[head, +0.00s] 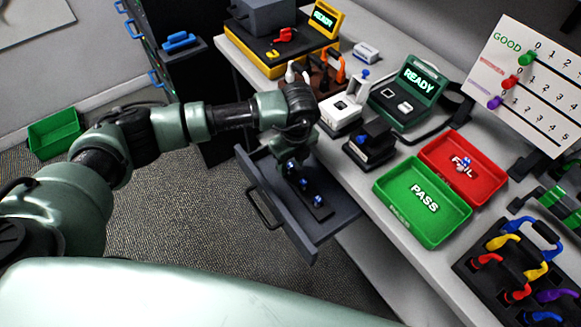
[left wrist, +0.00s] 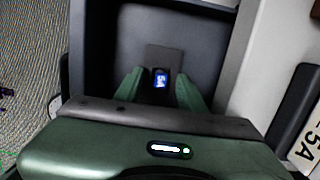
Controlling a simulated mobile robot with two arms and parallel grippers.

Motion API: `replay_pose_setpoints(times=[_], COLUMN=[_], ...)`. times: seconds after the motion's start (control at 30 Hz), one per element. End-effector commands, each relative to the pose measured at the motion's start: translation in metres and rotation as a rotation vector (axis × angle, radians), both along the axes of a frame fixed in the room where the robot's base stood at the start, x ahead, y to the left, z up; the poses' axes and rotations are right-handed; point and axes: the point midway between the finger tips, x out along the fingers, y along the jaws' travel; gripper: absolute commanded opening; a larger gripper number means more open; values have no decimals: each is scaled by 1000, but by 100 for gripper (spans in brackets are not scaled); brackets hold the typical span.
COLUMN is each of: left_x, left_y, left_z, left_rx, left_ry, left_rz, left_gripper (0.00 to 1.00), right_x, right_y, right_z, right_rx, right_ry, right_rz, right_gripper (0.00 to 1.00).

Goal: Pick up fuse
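Several small blue fuses stand in a dark strip (head: 321,211) inside the open grey drawer (head: 275,208). Two of them, a middle fuse (head: 304,184) and a near fuse (head: 318,200), show clear of my gripper in the head view. My left gripper (head: 290,163) points down into the drawer at the far end of the strip. In the left wrist view, a blue fuse with white print (left wrist: 161,78) sits between the two green fingers (left wrist: 160,92), with a gap on each side. The gripper looks open. My right gripper is not in view.
A green PASS tray (head: 400,210) and a red FAIL tray (head: 488,192) holding a small blue item stand on the bench. A black fixture (head: 370,147), a white device (head: 345,108) and a green READY tester (head: 408,100) stand behind. The drawer walls surround the gripper.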

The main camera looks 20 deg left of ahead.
Motion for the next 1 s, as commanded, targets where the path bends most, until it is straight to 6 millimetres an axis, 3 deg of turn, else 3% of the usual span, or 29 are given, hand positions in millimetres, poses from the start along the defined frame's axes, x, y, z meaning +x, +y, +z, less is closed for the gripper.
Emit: replay_pose_setpoints(times=[0.07,0.1,0.23,0.73,0.87,1.0], left_x=[0,0,0,1,1,1], left_y=[0,0,0,-1,-1,-1], left_z=[0,0,0,9,26,58], left_rx=[0,0,-1,-2,-3,-3], left_ry=[0,0,1,-1,-4,-6], left_rz=[0,0,-1,0,-2,-2], left_gripper=[40,34,0,0,0,0], right_x=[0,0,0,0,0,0], right_y=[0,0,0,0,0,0], right_z=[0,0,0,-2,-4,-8], right_rx=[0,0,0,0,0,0], right_ry=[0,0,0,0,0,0], right_rz=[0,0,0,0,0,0], right_gripper=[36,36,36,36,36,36])
